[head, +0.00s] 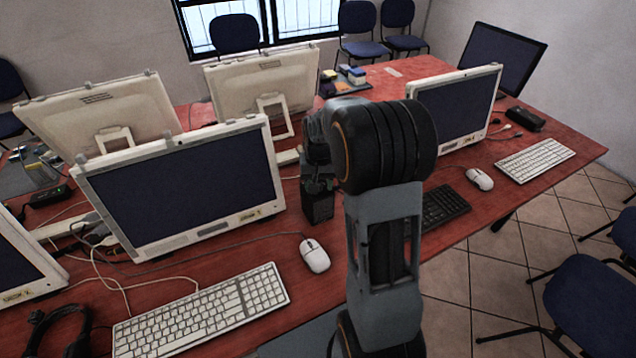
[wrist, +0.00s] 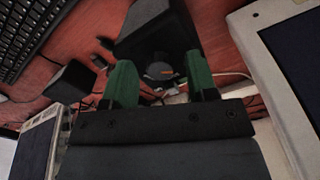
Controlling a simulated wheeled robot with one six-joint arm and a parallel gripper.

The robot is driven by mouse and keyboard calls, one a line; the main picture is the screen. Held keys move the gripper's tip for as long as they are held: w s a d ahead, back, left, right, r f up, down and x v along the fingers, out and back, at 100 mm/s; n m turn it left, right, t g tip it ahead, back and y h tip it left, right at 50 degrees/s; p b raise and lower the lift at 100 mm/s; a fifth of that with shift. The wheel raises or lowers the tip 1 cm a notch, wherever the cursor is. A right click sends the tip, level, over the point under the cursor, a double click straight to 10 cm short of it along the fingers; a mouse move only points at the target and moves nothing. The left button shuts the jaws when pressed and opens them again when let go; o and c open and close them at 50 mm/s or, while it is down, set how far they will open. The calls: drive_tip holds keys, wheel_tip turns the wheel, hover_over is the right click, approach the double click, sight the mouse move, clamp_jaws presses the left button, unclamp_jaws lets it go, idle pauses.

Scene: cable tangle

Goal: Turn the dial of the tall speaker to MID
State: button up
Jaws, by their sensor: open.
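The tall speaker (head: 318,208) is a black upright box on the red table, right of the front white monitor in the head view. My gripper (head: 318,170) is just above it and hides part of it. In the wrist view the dark speaker body (wrist: 152,32) is beyond the fingers. A dark round dial (wrist: 160,72) with a small orange mark shows between the green fingertips of my gripper (wrist: 162,76). The fingers are apart, one on each side of the dial, and I cannot tell whether they touch it. No MID lettering is readable.
A smaller dark box (wrist: 70,85) stands to the left in the wrist view. The front white monitor (head: 185,185) is close on the left of my gripper. A white mouse (head: 314,255), a black keyboard (head: 443,207) and loose cables lie nearby.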

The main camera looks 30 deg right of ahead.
drive_tip(key=c, duration=0.9)
drive_tip(key=shift+c, duration=0.2)
drive_tip(key=shift+m, duration=0.4)
drive_tip(key=m, duration=0.5)
drive_tip(key=shift+m, duration=0.3)
drive_tip(key=m, duration=0.5)
drive_tip(key=shift+p, duration=0.35)
drive_tip(key=shift+m, duration=0.3)
